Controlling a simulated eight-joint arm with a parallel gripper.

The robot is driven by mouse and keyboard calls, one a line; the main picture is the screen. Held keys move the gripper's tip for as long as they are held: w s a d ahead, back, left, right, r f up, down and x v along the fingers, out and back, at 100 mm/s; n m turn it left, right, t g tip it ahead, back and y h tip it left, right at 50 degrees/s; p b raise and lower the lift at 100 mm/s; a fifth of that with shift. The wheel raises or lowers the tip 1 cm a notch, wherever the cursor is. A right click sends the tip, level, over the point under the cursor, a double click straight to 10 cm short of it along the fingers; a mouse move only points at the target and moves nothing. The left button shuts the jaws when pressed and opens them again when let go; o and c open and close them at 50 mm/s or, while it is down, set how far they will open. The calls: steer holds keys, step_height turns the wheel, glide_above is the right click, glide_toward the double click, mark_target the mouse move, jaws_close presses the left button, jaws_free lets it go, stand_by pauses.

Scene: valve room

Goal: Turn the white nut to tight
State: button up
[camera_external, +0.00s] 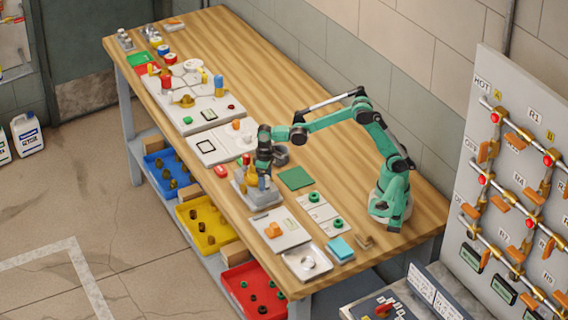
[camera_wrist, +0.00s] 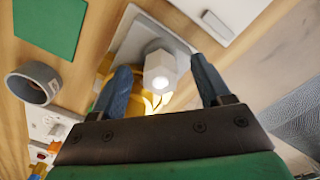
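The white nut (camera_wrist: 159,70) is a pale hexagonal piece with a bright round centre, in the wrist view. It sits over a grey base plate (camera_wrist: 127,42), with yellow brass-coloured parts (camera_wrist: 104,68) beside and below it. My gripper (camera_wrist: 160,68) has its two dark blue fingers spread, one on each side of the nut, with a visible gap on both sides. In the external view my gripper (camera_external: 264,170) points down at the grey fixture (camera_external: 266,198) near the table's front edge. The nut is hidden there, and any marking for tight cannot be made out.
A dark grey cup (camera_wrist: 34,84) stands left of the fixture in the wrist view. A green mat (camera_external: 296,178) lies to the right of the fixture. A white tray with orange parts (camera_external: 290,238) and a small red object (camera_external: 221,170) are nearby on the wooden table (camera_external: 262,88).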

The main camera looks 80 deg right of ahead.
mark_target(267, 177)
steer(key=shift+r, duration=2.85)
steer(key=shift+s+d+r, duration=0.15)
steer(key=shift+d, duration=0.05)
steer(key=s+d+t, duration=0.7)
steer(key=s, duration=0.5)
steer(key=shift+s, duration=0.2)
steer(key=shift+d, duration=0.1)
